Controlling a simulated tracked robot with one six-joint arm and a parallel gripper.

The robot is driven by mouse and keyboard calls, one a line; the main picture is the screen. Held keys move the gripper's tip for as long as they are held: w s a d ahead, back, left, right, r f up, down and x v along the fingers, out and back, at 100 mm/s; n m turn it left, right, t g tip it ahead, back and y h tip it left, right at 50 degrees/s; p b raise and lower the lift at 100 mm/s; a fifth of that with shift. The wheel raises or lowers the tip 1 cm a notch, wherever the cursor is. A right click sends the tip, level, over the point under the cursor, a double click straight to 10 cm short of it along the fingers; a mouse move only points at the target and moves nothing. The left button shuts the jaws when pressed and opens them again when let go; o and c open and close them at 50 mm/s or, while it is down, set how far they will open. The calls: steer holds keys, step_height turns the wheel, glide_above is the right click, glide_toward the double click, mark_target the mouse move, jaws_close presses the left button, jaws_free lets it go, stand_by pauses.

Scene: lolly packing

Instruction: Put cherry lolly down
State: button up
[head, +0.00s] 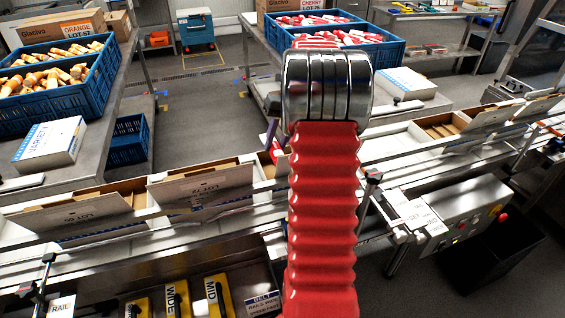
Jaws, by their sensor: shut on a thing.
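My arm, with red bellows and a chrome joint, rises through the middle and hides most of my gripper. A narrow dark part of my gripper (271,131) shows just left of the bellows. A small red and white piece, which looks like the cherry lolly (278,153), shows just below it, by the open cartons on the conveyor. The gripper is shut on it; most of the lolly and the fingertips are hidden. It is above or inside a carton (262,170); I cannot tell which.
Open cartons (205,190) line the conveyor (150,240), more to the right (440,128). Blue crates of red and white lollies (390,52) stand behind, and blue crates of orange lollies (98,72) stand left. A control box (465,212) and black bin (500,255) are at right.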

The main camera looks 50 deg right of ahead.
steer(key=shift+f, duration=0.9)
steer(key=shift+f, duration=0.1)
steer(key=shift+f, duration=2.4)
steer(key=shift+f, duration=0.6)
steer(key=o, duration=1.2)
